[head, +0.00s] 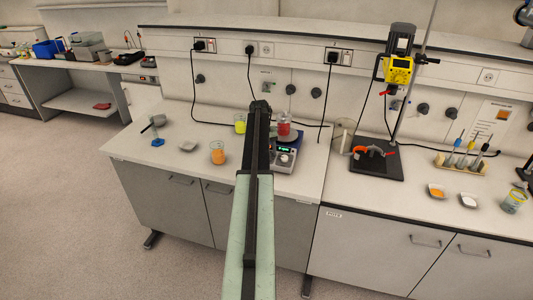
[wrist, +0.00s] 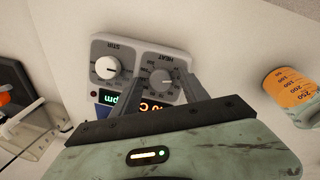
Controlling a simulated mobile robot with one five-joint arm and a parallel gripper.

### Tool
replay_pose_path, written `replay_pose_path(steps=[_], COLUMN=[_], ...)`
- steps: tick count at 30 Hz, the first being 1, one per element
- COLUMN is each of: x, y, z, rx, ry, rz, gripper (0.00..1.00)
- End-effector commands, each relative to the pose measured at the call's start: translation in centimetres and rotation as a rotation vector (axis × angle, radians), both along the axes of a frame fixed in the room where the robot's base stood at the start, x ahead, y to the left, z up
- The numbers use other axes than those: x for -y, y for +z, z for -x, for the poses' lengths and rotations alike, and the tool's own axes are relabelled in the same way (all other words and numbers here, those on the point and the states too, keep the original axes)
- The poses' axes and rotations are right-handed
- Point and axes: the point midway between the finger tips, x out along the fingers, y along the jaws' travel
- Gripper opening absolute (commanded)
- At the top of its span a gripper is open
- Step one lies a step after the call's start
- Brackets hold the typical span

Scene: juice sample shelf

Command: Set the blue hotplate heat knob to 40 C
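The hotplate (head: 284,158) stands on the left bench with a red beaker (head: 284,124) on top. In the head view my arm hides the fingertips.
An orange beaker (head: 218,153) stands left of my arm, and it also shows in the wrist view (wrist: 292,92). A yellow beaker (head: 240,123) is close behind the arm. A small dish (head: 188,145) lies farther left. A stand with a yellow stirrer (head: 399,68) is at right.

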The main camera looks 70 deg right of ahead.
Motion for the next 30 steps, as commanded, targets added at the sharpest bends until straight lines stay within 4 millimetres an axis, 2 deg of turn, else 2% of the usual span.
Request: replay_pose_path(steps=[5,8,18,21,30], x=[-0.1,-0.2,-1.0,-1.2,-1.3], y=[0.1,0.9,6.7,7.8,7.7], z=[0.0,-0.1,-0.4,-0.5,-0.6], rx=[-0.001,-0.001,0.000,0.000,0.000], ry=[0.001,0.001,0.002,0.001,0.001], rz=[-0.001,-0.001,0.000,0.000,0.000], gripper=[0.52,0.52,0.52,0.52,0.52])
